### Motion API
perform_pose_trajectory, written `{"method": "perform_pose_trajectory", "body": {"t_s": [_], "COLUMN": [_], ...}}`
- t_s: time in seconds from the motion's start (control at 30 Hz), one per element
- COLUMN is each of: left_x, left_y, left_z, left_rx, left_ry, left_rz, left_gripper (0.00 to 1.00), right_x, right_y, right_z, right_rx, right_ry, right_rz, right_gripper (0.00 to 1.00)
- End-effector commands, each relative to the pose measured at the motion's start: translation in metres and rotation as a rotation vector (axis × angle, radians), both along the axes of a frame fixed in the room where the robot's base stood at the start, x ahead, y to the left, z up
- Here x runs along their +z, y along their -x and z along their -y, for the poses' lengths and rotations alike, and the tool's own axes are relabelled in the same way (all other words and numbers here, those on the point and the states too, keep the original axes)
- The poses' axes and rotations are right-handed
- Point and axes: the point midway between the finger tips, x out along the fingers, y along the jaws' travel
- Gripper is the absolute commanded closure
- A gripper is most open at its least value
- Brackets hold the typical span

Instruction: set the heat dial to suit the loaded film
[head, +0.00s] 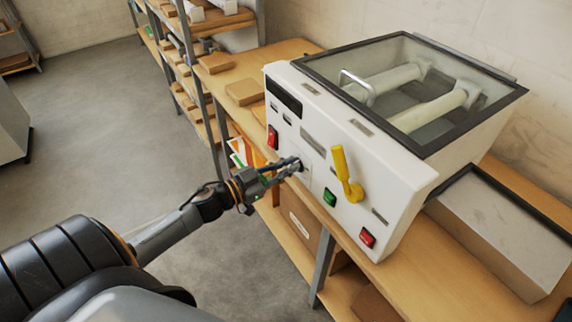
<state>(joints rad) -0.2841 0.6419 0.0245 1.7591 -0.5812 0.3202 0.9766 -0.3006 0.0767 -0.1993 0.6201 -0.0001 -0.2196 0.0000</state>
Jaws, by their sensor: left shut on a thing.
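The roll laminator (395,205) stands on a wooden bench, with its sloped white front panel facing my left arm. Two pale film rolls (425,108) show under its clear, dark-framed cover. My left gripper (292,167) is shut on the heat dial (300,167), a small dark knob on the left half of the panel, mostly hidden by the fingers. The dial's marks and setting are too small to read. My right gripper is not in view.
A yellow lever (342,172) sticks up from the panel to the right of the dial. A green button (329,197) and red switches (273,137) (367,237) are nearby. A grey-topped tray (500,230) lies right of the machine. Shelves stand at the back left; open floor is at left.

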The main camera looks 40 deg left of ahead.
Motion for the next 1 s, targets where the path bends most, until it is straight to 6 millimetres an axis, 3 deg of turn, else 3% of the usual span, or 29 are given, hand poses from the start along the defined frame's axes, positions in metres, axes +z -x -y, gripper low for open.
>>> {"method": "perform_pose_trajectory", "body": {"t_s": [0.47, 1.0], "left_x": [-0.004, -0.013], "left_y": [0.003, 0.005], "left_z": [0.007, 0.013], "left_rx": [0.0, 0.0], "left_ry": [-0.413, -0.889], "left_rz": [0.171, 0.369], "left_gripper": [1.0, 1.0], "right_x": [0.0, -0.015], "right_y": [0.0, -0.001], "right_z": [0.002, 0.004], "right_rx": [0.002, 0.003], "right_ry": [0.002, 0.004], "right_rz": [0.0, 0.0], "right_gripper": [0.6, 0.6]}}
